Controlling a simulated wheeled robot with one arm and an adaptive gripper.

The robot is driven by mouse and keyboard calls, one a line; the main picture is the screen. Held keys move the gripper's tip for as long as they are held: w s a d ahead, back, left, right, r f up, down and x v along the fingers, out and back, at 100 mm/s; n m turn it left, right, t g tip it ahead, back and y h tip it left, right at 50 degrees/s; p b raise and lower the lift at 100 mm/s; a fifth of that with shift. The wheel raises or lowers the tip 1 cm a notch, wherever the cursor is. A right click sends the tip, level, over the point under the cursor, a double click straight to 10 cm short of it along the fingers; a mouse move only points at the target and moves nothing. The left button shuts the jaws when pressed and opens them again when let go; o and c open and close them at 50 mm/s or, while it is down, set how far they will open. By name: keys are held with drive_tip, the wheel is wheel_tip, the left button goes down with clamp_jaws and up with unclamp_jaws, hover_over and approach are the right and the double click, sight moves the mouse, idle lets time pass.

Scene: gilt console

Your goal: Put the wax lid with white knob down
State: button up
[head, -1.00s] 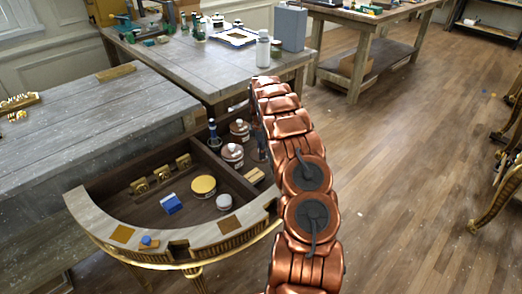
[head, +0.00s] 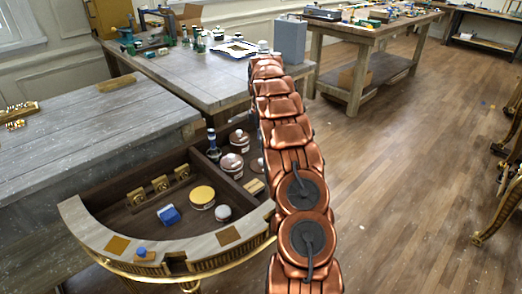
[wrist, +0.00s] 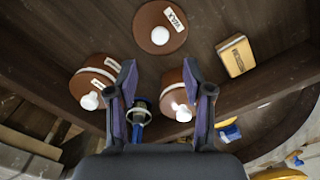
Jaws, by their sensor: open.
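The wax lid (wrist: 160,27) is a brown disc with a white knob and a "WAX" label. In the wrist view it lies flat on the dark floor of the console compartment, clear of my fingers. In the head view a sliver of it (head: 257,164) shows beside my arm. My gripper (wrist: 158,70) is open, with nothing between its fingertips. A brown labelled jar with a white knob (wrist: 92,82) is by the left finger. Another brown jar (wrist: 176,101) is partly hidden by the right finger. My gripper is hidden in the head view.
A dark bottle (wrist: 140,117) stands between the jars, and a small tan box (wrist: 236,56) lies to the right. The console's divider (head: 208,172) separates this section from one with a yellow-topped tin (head: 202,195) and a blue block (head: 168,214). A grey workbench (head: 190,78) stands behind.

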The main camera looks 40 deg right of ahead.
drive_tip(key=s+a+r+m, duration=0.2)
drive_tip(key=s+a+r, duration=0.25)
drive_tip(key=a, duration=0.45)
drive_tip(key=s+a+r+m+g, duration=0.15)
drive_tip(key=s+a+r, duration=0.3)
drive_tip(key=a, duration=0.45)
drive_tip(key=s+a+r+m+t, duration=0.1)
drive_tip(key=s+a+r+m, duration=0.3)
drive_tip(key=a, duration=0.5)
drive_tip(key=s+a+f+m, duration=0.1)
drive_tip(key=s+a, duration=0.4)
drive_tip(key=s, duration=0.3)
drive_tip(key=s+a+f+m+g, duration=0.1)
drive_tip(key=s+a, duration=0.5)
drive_tip(key=s, duration=0.3)
drive_tip(key=s+a+f+m, duration=0.1)
drive_tip(key=s+a+f, duration=0.1)
drive_tip(key=s+a, duration=0.4)
drive_tip(key=s, duration=0.3)
